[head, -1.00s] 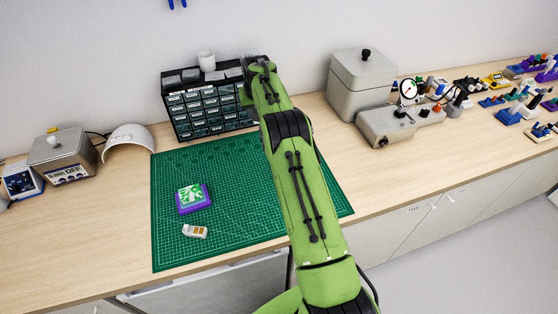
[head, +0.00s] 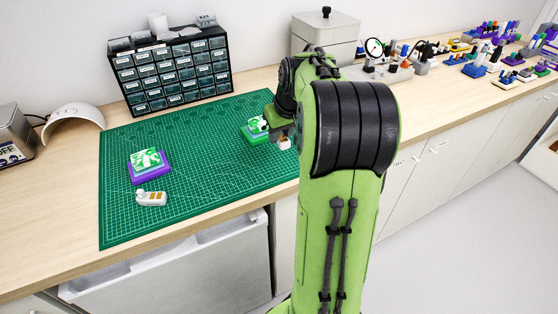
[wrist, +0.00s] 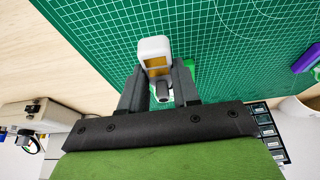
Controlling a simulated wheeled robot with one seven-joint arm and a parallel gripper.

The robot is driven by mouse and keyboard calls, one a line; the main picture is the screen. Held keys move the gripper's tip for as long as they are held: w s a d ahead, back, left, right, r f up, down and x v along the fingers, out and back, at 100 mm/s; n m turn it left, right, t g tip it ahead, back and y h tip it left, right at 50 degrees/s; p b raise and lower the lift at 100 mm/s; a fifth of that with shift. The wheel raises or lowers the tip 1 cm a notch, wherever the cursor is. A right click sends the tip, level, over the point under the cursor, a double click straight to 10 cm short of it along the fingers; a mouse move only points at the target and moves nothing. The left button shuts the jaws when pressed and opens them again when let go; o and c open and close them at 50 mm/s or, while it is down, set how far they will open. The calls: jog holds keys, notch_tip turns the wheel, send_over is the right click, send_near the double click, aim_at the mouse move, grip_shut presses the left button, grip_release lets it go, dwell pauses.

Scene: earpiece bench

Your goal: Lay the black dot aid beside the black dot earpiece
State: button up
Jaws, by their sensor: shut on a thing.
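My gripper (wrist: 160,88) is shut on a small white and grey aid (wrist: 155,50) with an orange panel. The held aid also shows in the head view (head: 284,143), low over the mat's right part. Whether it touches the mat I cannot tell. Just left of the gripper, a green and white earpiece (head: 252,124) sits on a green base (head: 248,136), partly hidden by my gripper. A dark mark shows at its right side; I cannot tell if it is a dot. In the wrist view, a bit of green (wrist: 189,64) shows behind the fingers.
A second earpiece (head: 146,158) sits on a purple base (head: 151,172) at the mat's left, with another aid (head: 151,198) in front. The green mat (head: 205,175) is clear between the bases. A drawer cabinet (head: 170,70) and a grey box (head: 324,34) stand behind.

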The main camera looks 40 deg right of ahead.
aim_at(280, 158)
notch_tip(280, 158, down, 5)
jog(key=shift+f+b, duration=0.2)
jog(key=shift+b, duration=0.7)
jog(key=shift+f, duration=0.1)
jog(key=shift+f, duration=0.15)
jog(key=o, duration=1)
jog(key=shift+o, duration=0.2)
